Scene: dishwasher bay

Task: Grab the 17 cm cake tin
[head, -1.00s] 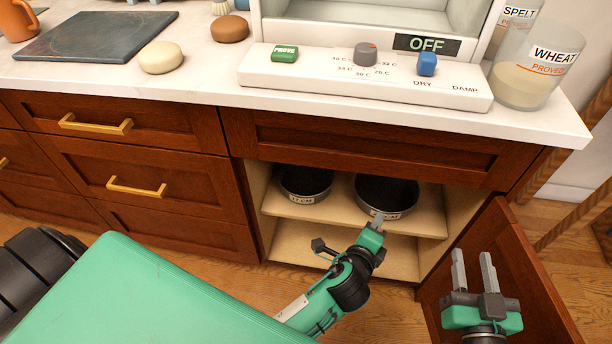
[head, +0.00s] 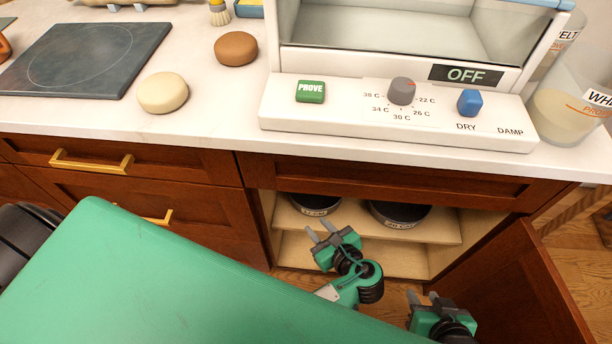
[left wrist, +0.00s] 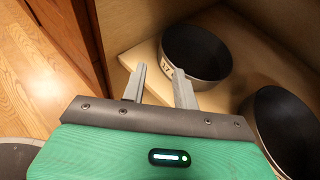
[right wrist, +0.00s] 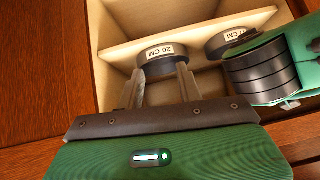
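The 17 cm cake tin (head: 315,204) is dark and round with a white label, at the left of the cupboard's upper shelf. The counter edge hides its top in the head view. It also shows in the left wrist view (left wrist: 205,58). My left gripper (head: 319,228) is open and empty, its fingers pointing at this tin. In the left wrist view one fingertip overlaps the tin's label; whether it touches, I cannot tell. The 20 cm tin (head: 399,215) stands to its right. My right gripper (head: 422,296) is open and empty, lower right, by the door.
The upper shelf (head: 350,228) is pale wood, with a bare gap between the tins. The open cupboard door (head: 525,290) stands at the right, beside my right gripper. The counter (head: 210,115) overhangs the cupboard. The lower shelf space looks empty.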

